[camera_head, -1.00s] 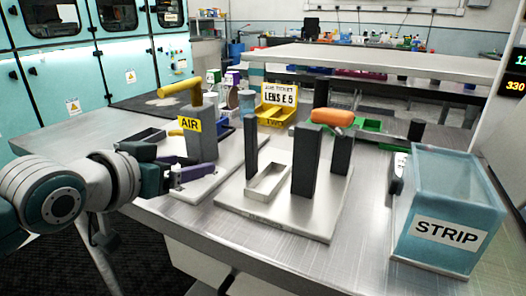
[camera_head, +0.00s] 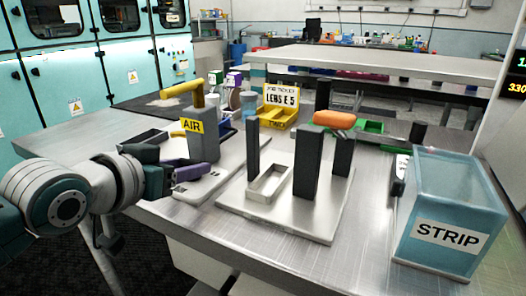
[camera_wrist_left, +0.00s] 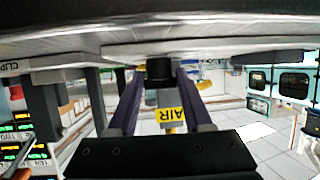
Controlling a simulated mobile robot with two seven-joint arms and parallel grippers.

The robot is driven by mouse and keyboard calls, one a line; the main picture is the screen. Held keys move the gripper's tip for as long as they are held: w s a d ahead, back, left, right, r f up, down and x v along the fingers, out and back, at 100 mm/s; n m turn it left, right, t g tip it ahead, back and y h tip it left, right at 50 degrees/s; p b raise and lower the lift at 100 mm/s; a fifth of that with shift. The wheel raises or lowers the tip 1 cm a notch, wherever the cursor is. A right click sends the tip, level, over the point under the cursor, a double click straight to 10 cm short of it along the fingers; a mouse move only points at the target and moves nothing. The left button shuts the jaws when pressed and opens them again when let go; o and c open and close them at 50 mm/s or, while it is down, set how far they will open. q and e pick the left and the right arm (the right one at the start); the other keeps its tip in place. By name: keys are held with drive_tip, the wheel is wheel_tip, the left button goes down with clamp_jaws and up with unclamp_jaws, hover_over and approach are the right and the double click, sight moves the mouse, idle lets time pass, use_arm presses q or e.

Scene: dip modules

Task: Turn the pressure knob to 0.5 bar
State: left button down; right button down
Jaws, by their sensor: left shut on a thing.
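My left gripper (camera_head: 190,172) is low in front of this post. In the left wrist view, its two purple fingers (camera_wrist_left: 160,76) are shut on a black round knob (camera_wrist_left: 160,68). The AIR label appears beyond it there. The knob is hidden in the head view, and I see no pressure scale or reading. My right gripper is not in view.
Right of the post, a pale plate (camera_head: 290,225) carries dark uprights and a shallow tray (camera_head: 268,184). An orange-topped piece (camera_head: 334,118) stands behind. The STRIP bin (camera_head: 448,250) is at the right. Bare table lies between the plate and the bin.

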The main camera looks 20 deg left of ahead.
use_arm(q)
drive_tip(key=shift+d+r+n+y+p, duration=0.1)
drive_tip(key=shift+r+n+y+p, duration=0.1)
drive_tip(key=shift+n+y+p, duration=0.45)
drive_tip(key=shift+f+n+y+p, duration=0.15)
drive_tip(key=shift+n+y+p, duration=0.1)
drive_tip(key=shift+y+p, duration=0.2)
drive_tip(key=shift+c, duration=1.6)
unclamp_jaws()
drive_tip(key=p+v, duration=0.2)
drive_tip(key=v, duration=0.7)
drive_tip(key=shift+s+r, duration=0.3)
drive_tip(key=shift+d, duration=0.1)
